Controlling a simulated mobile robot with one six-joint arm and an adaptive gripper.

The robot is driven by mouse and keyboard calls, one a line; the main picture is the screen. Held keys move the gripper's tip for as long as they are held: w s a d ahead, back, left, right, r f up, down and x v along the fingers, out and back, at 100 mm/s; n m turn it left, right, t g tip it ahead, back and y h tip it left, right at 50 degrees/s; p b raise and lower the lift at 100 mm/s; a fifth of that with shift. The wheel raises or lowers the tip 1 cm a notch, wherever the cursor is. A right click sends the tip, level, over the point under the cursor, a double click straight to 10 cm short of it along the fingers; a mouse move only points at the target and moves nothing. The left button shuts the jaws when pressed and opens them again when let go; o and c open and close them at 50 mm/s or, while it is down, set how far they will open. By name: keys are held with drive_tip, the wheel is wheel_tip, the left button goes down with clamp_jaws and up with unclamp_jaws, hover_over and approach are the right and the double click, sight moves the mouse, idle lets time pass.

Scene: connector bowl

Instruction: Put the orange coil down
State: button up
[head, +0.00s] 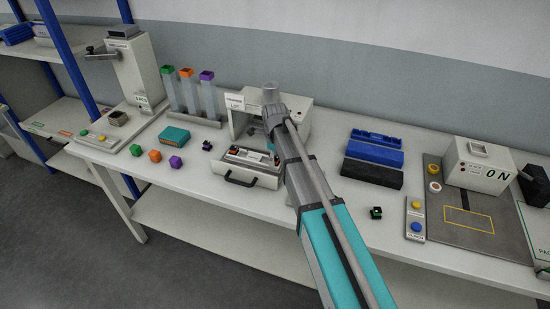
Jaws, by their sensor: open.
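My gripper (271,147) points down over the right part of the pulled-out drawer (239,177) of the white machine. My arm hides part of it; its jaws are open, small and hard to make out. A small dark thing with orange (234,151) sits at the left of the drawer's tray. Another bit of orange shows just below my gripper at the right of the tray. I cannot tell which of these is the orange coil, or whether the jaws touch it.
Blue and black bins (372,173) stand to the right. The table front is mostly clear.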

drive_tip(key=shift+r, duration=0.15)
wheel_tip(320, 180, up, 12)
drive_tip(key=p, duration=1.2)
idle(1.0)
drive_tip(key=s+d+n, duration=2)
drive_tip(key=s+n, duration=0.1)
drive_tip(key=shift+n, duration=0.3)
drive_tip(key=shift+d, duration=0.1)
drive_tip(key=shift+f+b, duration=0.65)
drive_tip(key=shift+f, duration=0.15)
